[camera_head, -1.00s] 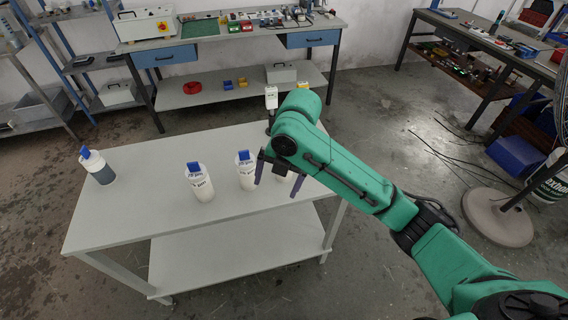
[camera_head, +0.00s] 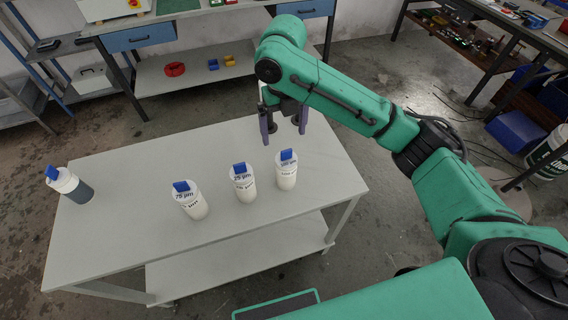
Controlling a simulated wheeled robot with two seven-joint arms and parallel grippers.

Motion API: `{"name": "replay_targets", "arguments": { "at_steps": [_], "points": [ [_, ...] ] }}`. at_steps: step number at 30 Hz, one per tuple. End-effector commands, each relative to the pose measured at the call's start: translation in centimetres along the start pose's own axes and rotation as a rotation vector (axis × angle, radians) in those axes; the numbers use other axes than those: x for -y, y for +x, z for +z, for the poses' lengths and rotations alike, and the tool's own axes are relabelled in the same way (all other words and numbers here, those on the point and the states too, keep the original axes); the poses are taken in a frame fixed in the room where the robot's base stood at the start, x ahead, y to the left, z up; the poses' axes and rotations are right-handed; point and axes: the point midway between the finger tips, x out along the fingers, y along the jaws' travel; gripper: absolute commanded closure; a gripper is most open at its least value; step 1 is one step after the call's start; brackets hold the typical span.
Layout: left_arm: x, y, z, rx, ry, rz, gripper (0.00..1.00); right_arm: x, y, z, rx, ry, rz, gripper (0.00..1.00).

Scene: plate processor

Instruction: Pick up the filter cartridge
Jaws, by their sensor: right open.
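Three white filter cartridges with blue tabs stand upright in a row on the grey table (camera_head: 110,235). The left one (camera_head: 190,202) is marked 75 µm, the middle one (camera_head: 243,185) 25 µm, and the right one (camera_head: 286,172) has a label too small to read surely. My right gripper (camera_head: 284,138) is open and empty, with its fingers pointing down above and behind the middle and right cartridges. It appears apart from both. My left gripper is not in view.
A bottle with dark contents, a white top and a blue tab (camera_head: 70,186) stands at the table's left end. A workbench with blue drawers (camera_head: 140,38) is behind, with a red ring (camera_head: 174,69) on its shelf. The table's front and left middle are clear.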

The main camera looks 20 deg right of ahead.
Motion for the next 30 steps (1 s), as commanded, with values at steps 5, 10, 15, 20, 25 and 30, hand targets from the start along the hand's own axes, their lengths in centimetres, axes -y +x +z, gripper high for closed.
{"name": "replay_targets", "arguments": {
  "at_steps": [5,10,15,20,25,30],
  "points": [
    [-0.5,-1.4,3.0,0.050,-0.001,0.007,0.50,0.1,4.1,-0.1,-0.003,0.002,-0.002,0.00],
    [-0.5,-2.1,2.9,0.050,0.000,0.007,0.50,0.3,6.2,-0.1,-0.002,0.002,-0.001,0.00],
    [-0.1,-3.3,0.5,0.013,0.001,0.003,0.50,0.6,9.5,-0.2,-0.003,0.002,-0.003,0.00],
    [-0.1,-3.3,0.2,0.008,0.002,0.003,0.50,0.6,10.9,-0.1,0.003,0.000,-0.002,0.00],
    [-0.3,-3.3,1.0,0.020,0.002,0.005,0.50,0.6,10.9,-0.1,0.003,0.000,-0.002,0.15],
    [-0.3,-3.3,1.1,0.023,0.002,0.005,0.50,0.6,10.9,-0.1,0.003,0.000,-0.002,0.80]
  ]
}}
